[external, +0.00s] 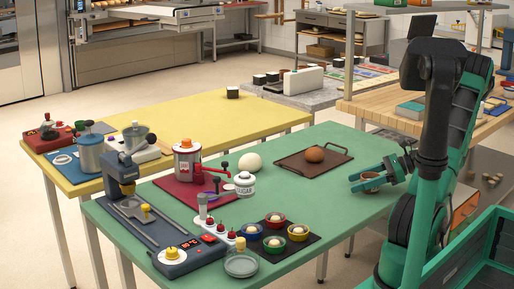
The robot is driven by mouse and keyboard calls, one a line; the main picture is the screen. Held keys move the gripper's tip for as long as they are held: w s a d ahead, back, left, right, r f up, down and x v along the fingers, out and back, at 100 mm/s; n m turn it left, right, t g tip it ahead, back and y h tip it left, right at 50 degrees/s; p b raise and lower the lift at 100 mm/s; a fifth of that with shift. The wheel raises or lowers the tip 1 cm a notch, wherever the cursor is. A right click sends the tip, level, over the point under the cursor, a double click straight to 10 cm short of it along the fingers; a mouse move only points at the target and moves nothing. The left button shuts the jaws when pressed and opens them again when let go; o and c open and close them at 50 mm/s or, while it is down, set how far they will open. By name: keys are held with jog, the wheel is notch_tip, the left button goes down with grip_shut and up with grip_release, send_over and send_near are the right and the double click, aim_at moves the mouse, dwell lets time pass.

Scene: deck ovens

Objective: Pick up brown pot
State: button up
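A small brown pot (373,181) is at the right end of the green table (290,200). My gripper (368,180) reaches in from the right, with its two fingers on either side of the pot and hiding part of it. At this size I cannot tell whether the fingers touch the pot or whether it rests on the table.
A dark brown tray (335,164) with a round brown bun-like thing (314,154) lies left of my gripper. A white ball (249,162), a sugar jar (245,184), a black mat with several coloured bowls (274,244) and machines stand further left. Table between tray and mat is clear.

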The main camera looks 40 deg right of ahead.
jog(key=shift+c, duration=1.2)
jog(key=shift+r, duration=0.15)
